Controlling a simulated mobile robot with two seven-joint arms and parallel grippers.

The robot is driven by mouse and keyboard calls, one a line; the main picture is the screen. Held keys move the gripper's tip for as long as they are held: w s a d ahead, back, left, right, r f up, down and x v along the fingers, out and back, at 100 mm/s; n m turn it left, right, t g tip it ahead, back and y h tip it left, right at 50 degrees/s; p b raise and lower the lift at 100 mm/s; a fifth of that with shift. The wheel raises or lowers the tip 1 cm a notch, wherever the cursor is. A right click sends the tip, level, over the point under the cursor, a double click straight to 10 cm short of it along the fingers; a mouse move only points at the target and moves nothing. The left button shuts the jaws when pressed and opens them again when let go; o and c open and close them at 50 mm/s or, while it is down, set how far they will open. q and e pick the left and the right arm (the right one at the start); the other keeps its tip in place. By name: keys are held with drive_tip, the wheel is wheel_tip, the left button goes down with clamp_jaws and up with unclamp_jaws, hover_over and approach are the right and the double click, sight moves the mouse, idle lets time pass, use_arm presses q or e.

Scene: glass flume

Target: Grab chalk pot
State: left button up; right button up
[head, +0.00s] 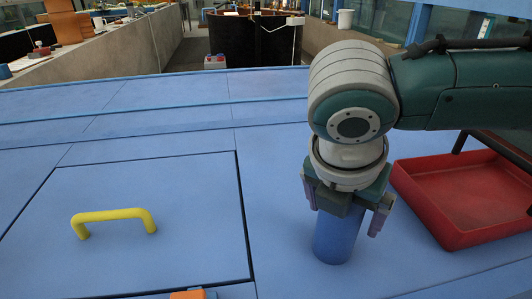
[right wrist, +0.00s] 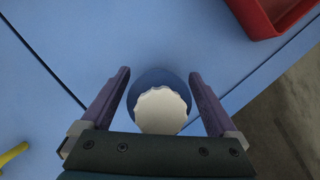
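The chalk pot (head: 336,241) is a blue cylinder standing upright on the blue surface, below my right gripper. In the right wrist view the chalk pot (right wrist: 159,76) shows from above, with a white scalloped top or contents (right wrist: 161,110). My right gripper (head: 342,212) points down over it, with its purple fingers spread to either side of the pot. In the right wrist view the fingers of the gripper (right wrist: 158,85) stand apart from the pot, with a gap on each side. The upper part of the pot is hidden in the head view. My left gripper is not in view.
A red tray (head: 463,196) lies right of the pot and also shows in the right wrist view (right wrist: 262,22). A yellow handle (head: 114,217) sits on a hatch panel (head: 150,250) at left. An orange object (head: 188,295) shows at the front edge. The blue surface behind is clear.

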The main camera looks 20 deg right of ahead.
drive_tip(key=c, duration=1.4)
drive_tip(key=shift+o, duration=0.2)
drive_tip(key=shift+r, duration=0.1)
